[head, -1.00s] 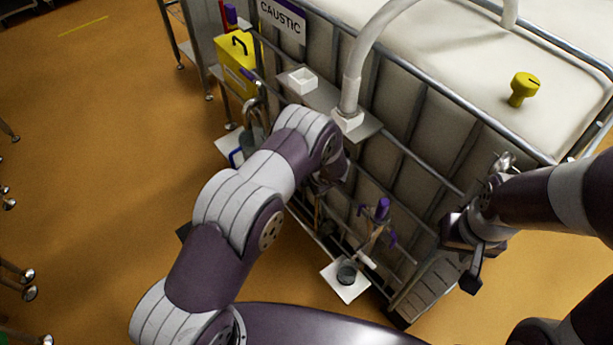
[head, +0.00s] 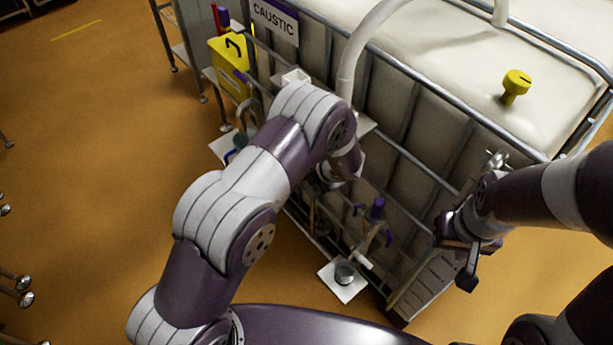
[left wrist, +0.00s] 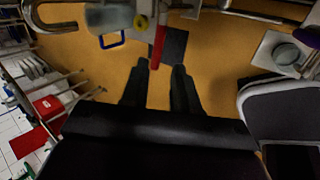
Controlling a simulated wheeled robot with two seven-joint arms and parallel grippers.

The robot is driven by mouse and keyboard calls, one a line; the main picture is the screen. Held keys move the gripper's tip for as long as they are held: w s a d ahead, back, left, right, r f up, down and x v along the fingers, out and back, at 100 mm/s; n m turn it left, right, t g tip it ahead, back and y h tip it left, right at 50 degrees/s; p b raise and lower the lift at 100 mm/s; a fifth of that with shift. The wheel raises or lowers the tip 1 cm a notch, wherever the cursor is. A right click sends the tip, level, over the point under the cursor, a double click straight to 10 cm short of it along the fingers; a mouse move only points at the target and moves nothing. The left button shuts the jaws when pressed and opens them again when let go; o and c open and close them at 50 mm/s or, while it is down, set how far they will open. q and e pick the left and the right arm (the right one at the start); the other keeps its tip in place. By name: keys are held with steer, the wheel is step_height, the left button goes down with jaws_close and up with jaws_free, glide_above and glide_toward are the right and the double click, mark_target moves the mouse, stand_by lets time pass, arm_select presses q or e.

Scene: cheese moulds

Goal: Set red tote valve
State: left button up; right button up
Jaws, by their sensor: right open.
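A red bar-shaped handle (left wrist: 159,46) shows in the left wrist view, its lower end level with my left fingertips. I take it for the red valve handle; contact cannot be made out. My left gripper (left wrist: 158,70) is open, its two dark fingers apart on either side of the handle's end. In the head view my left forearm hides that gripper and the red handle. The large caged tote (head: 455,150) with a white body fills the right. My right gripper (head: 464,262) is open and empty beside the tote's near right corner.
A CAUSTIC sign (head: 274,22) hangs on the cage, near a yellow container (head: 231,66). A purple-handled fitting (head: 377,208) stands above a white plate with a grey cup (head: 345,272). A yellow knob (head: 515,86) sits on the tote's top. Orange floor at left is mostly free.

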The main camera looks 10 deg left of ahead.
arm_select(q)
steer(key=shift+v, duration=1.45)
steer(key=s+d+r+m+g+h, duration=0.1)
steer(key=s+d+r+m+h, duration=0.3)
steer(key=m, duration=0.6)
steer(key=s+r+m+g+h, duration=0.15)
steer(key=s+m, duration=0.35)
steer(key=m, duration=0.5)
steer(key=s+a+r+m+p, duration=0.1)
steer(key=s+a+r+m, duration=0.6)
steer(key=s+a+r, duration=0.3)
steer(key=shift+s+a+r+g+y, duration=0.2)
steer(key=shift+s+a+g+y, duration=0.2)
steer(key=shift+s+a, duration=1.05)
